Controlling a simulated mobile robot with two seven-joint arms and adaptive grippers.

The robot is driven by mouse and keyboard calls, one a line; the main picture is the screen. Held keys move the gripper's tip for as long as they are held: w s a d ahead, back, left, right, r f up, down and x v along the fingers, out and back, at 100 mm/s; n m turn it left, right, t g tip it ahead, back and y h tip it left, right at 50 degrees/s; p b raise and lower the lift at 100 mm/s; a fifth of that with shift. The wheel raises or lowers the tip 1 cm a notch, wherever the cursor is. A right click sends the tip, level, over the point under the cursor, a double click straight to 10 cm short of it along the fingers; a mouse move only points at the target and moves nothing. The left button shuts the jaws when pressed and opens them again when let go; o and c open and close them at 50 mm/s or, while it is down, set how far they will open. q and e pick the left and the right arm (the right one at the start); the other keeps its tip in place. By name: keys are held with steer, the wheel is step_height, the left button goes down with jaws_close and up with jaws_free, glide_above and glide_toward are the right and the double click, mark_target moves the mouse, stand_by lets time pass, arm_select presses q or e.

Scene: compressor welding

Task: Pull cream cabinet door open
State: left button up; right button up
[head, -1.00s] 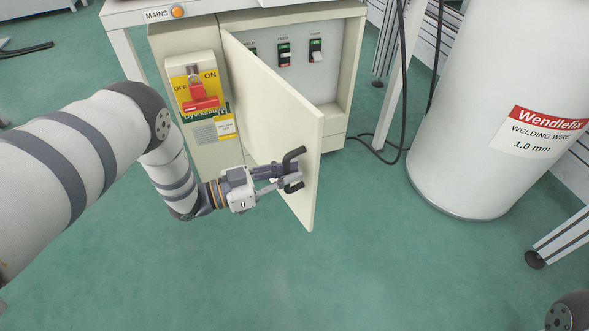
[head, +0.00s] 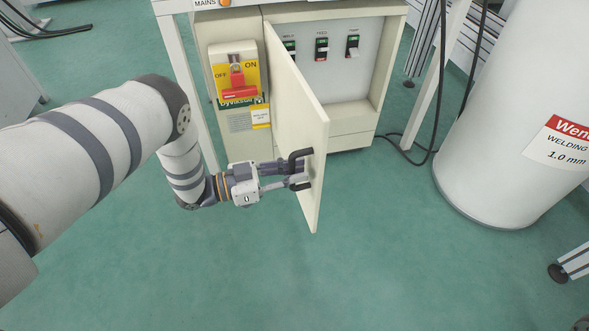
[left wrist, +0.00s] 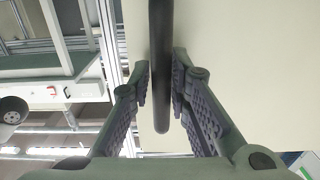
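The cream cabinet door (head: 292,120) stands well open in the head view. It is hinged at its left edge and its free edge points toward me. The black bar handle (head: 299,155) is on its outer face near the free edge. My left gripper (head: 299,175) reaches it from the left. In the left wrist view the two fingers (left wrist: 160,85) close on either side of the handle (left wrist: 160,60), in front of the pale door face (left wrist: 240,60). The cabinet's inside panel with several switches (head: 335,60) is exposed. My right gripper is out of view.
A red-handled mains switch on a yellow plate (head: 236,80) is on the cabinet front, left of the door. A large white welding wire drum (head: 500,130) stands at the right. Cables lie on the floor between. The green floor (head: 370,260) before the door is clear.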

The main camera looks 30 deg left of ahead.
arm_select(q)
steer(key=shift+o, duration=0.6)
steer(key=v, duration=1.2)
steer(key=shift+r, duration=0.1)
